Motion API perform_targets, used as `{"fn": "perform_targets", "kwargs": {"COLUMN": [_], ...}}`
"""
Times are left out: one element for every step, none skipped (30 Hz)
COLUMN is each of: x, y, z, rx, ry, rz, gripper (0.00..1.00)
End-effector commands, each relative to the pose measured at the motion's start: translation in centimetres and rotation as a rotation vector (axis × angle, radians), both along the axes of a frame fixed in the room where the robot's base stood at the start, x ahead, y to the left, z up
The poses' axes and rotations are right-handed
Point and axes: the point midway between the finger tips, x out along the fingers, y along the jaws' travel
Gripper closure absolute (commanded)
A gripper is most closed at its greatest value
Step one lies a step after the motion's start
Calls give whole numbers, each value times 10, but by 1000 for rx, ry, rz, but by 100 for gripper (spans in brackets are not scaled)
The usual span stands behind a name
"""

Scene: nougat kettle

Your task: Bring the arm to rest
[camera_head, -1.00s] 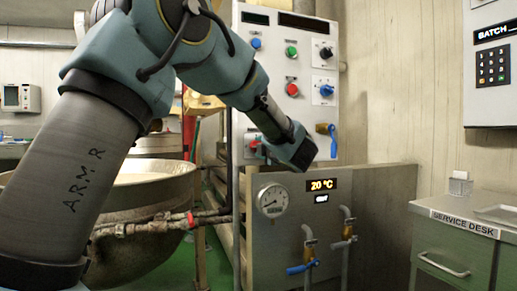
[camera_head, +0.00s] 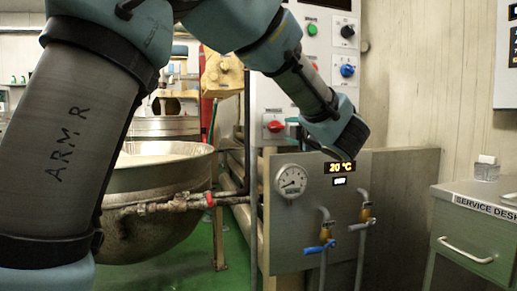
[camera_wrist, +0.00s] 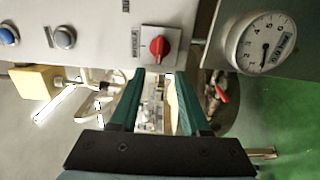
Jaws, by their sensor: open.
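My gripper (camera_wrist: 159,80) is open and empty in the wrist view, its two green fingers apart. They point at the control panel (camera_wrist: 92,22), just below a red knob (camera_wrist: 158,47), with a visible gap in that view. In the head view my arm reaches from the left across the kettle to the panel. The wrist end hangs right of the red knob (camera_head: 275,126), in front of the panel's lower edge. The fingers are mostly hidden there.
A large kettle (camera_head: 150,215) stands behind my arm. A service desk (camera_head: 475,245) is at right. Green floor shows between.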

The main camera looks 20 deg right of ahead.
Motion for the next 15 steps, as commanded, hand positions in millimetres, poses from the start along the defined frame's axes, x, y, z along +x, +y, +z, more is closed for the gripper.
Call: {"fn": "perform_targets", "kwargs": {"x": [0, 0, 1, 2, 4, 10, 15, 23, 35, 45, 55, 68, 77, 85, 92], "y": [0, 0, 0, 1, 2, 5, 7, 11, 18, 25, 33, 46, 57, 71, 90], "z": [0, 0, 0, -1, -1, -3, -5, -8, -14, -20, -28, -41, -53, -66, -85], "rx": [0, 0, 1, 4, 12, 31, 52, 83, 135, 185, 242, 327, 398, 471, 569], "ry": [0, 0, 0, 0, 0, -1, 0, 0, 3, 7, 15, 31, 47, 67, 99], "rz": [0, 0, 0, -2, -5, -14, -26, -41, -67, -93, -121, -165, -200, -235, -285], "gripper": [54, 54, 54, 54, 54, 54, 54, 54, 54, 54, 54, 54, 54, 54, 54]}}
